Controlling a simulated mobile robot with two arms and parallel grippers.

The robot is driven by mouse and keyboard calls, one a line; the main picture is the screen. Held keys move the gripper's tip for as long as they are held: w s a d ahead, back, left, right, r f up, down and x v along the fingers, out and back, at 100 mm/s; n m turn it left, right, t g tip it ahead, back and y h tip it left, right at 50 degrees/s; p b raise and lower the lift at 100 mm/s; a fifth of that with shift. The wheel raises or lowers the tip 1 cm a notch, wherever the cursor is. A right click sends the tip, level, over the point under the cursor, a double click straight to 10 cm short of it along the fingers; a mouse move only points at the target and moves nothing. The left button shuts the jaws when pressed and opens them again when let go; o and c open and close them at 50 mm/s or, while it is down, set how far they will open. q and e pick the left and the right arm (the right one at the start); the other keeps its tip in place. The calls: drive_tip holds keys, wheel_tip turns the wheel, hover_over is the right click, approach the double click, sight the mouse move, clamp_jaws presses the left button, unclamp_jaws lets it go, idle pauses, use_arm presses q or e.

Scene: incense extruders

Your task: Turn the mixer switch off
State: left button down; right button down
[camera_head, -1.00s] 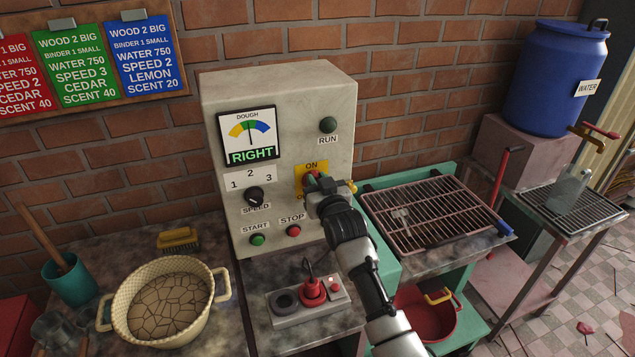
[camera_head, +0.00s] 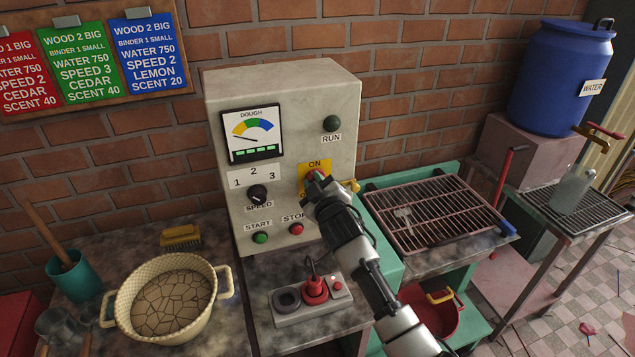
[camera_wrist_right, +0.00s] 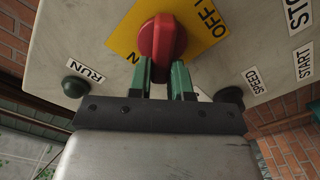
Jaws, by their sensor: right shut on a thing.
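The mixer switch is a red rotary knob (camera_wrist_right: 162,40) on a yellow ON/OFF plate (camera_wrist_right: 205,28), on the front of the pale control box (camera_head: 285,90). My right gripper (camera_wrist_right: 165,72) is at the knob in the right wrist view, its green fingers shut on the knob's grip. In the head view the right gripper (camera_head: 317,187) covers most of the knob and the lower part of the plate. The dough gauge (camera_head: 252,134) shows small green bars under its dial. The RUN lamp (camera_head: 332,123) looks dark green. My left gripper is not in view.
The speed dial (camera_head: 257,194), START button (camera_head: 260,238) and STOP button (camera_head: 296,229) are left of my arm. A grey block with a red plug (camera_head: 314,290) lies below. A pot of cracked dough (camera_head: 170,302) stands left; a rack (camera_head: 430,215) is right.

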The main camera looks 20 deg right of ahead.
drive_tip(key=shift+a+f+n, duration=0.1)
drive_tip(key=shift+f+n, duration=0.15)
drive_tip(key=shift+n, duration=1.4)
drive_tip(key=shift+a+f+n, duration=0.15)
drive_tip(key=shift+f+n, duration=0.1)
drive_tip(key=shift+n, duration=1.35)
drive_tip(key=shift+a+f+n, duration=0.1)
drive_tip(key=shift+f+n, duration=0.15)
drive_tip(key=shift+n, duration=1.4)
drive_tip(key=c, duration=1)
unclamp_jaws()
drive_tip(key=shift+c, duration=0.2)
drive_tip(key=s+b, duration=0.2)
drive_tip(key=s, duration=0.9)
drive_tip(key=shift+d, duration=0.2)
drive_tip(key=shift+w, duration=0.1)
